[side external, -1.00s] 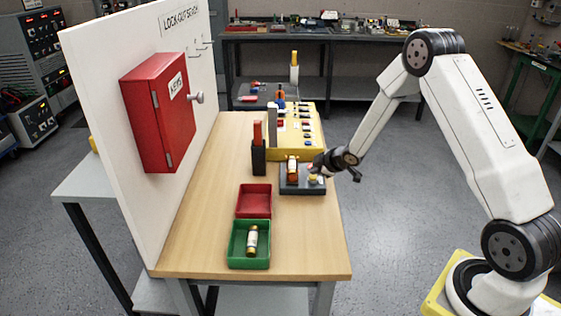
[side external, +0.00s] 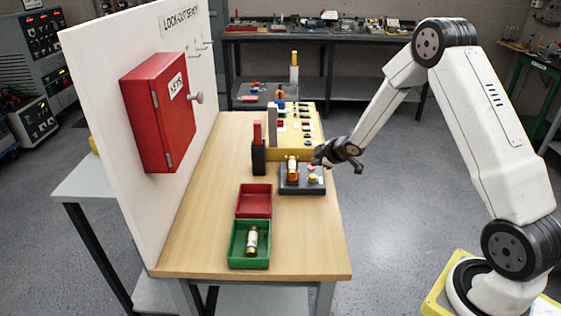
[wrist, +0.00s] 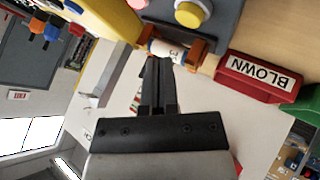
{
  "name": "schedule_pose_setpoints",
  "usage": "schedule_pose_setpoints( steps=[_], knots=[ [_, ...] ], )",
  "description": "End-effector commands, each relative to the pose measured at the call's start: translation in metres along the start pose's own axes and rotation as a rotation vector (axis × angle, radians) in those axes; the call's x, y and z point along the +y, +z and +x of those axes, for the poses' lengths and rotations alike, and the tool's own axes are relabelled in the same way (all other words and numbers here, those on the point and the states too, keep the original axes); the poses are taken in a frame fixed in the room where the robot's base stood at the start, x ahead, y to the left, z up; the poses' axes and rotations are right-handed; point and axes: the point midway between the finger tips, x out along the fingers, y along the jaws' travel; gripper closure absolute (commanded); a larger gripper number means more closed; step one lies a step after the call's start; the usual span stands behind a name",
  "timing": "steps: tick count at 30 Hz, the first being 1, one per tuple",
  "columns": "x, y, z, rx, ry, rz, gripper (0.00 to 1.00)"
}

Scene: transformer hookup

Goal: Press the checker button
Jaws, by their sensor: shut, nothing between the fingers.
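The checker (side external: 290,189) is a dark grey box on the wooden bench. A fuse (side external: 292,168) stands out on it between orange clips; it also shows in the wrist view (wrist: 166,50). The yellow round checker button (side external: 313,179) is on the box's right part and shows clearly in the wrist view (wrist: 188,14). A pinkish round part (side external: 311,168) sits behind the button. My gripper (side external: 318,158) is shut and empty, above the checker and apart from the button. In the wrist view its fingertips (wrist: 158,62) overlap the view just below the fuse.
A red tray (side external: 254,214), labelled BLOWN in the wrist view, and a green tray (side external: 236,262) holding a fuse lie in front. A dark holder (side external: 258,160) with a red part stands left of the checker. A yellow panel (side external: 312,126) is behind. The bench's front right is clear.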

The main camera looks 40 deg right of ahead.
Motion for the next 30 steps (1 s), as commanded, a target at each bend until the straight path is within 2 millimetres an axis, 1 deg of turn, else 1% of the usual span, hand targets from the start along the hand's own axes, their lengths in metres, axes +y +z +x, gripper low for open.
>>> schedule_pose_setpoints(
  steps=[6,12,30],
  knots=[
    [0.008,-0.008,-0.011,0.001,0.0,0.0,1.0],
    [0.013,-0.013,-0.018,-0.001,-0.001,0.001,1.0],
    [0.013,-0.013,-0.019,-0.001,-0.001,0.001,1.0]
  ],
)
